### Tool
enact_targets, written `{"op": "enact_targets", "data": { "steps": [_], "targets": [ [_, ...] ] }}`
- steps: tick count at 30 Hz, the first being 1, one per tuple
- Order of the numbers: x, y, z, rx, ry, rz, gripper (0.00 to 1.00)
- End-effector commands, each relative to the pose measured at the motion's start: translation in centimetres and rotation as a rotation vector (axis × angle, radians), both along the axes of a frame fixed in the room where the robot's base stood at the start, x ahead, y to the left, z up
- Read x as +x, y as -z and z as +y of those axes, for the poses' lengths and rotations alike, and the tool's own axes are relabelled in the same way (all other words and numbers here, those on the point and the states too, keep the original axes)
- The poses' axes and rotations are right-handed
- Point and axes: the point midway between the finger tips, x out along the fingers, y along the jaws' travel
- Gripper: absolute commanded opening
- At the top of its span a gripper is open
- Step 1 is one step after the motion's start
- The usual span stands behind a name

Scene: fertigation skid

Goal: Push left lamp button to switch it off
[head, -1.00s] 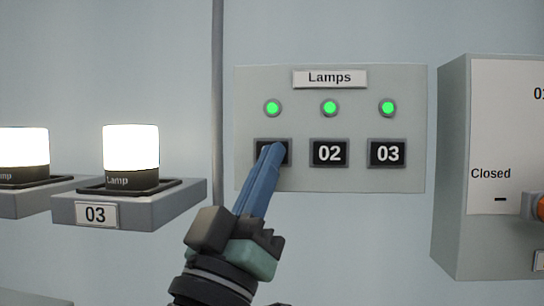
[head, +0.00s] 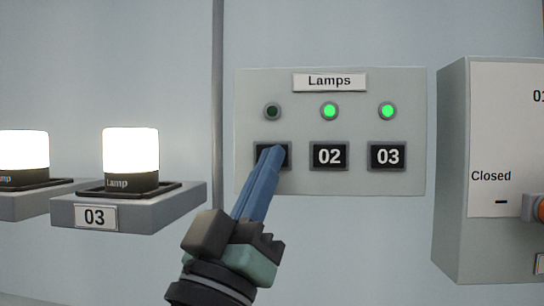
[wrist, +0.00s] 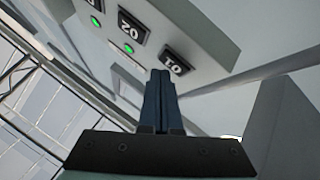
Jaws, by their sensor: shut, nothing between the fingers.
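The grey Lamps panel (head: 330,180) hangs on the wall with three black buttons in a row. The left button (head: 262,160) is partly hidden behind my fingertips in the head view; in the wrist view it shows its 01 label (wrist: 174,66). Its indicator (head: 272,111) above is dark. The middle button 02 (head: 329,156) and right button 03 (head: 387,156) have green lit indicators. My gripper (head: 275,153) is shut and empty, its blue fingertips at the left button. I cannot tell whether they touch it. The fingers also show in the wrist view (wrist: 160,78).
Two lit white lamps stand at the left, one (head: 131,150) on a grey shelf (head: 150,215) marked 03. A vertical pipe (head: 217,100) runs between lamps and panel. A grey box (head: 454,180) reading Closed stands at the right.

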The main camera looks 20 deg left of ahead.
Motion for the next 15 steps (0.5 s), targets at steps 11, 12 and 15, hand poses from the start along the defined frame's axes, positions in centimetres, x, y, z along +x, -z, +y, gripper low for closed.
{"op": "enact_targets", "data": {
  "steps": [11, 12, 15],
  "targets": [
    [-0.5, 0.0, -0.1, -0.001, 0.000, 0.000, 0.00],
    [-0.8, 0.0, -0.2, 0.000, 0.000, 0.000, 0.00],
    [-1.8, 0.0, -0.5, 0.000, 0.000, 0.000, 0.00]
  ]
}}
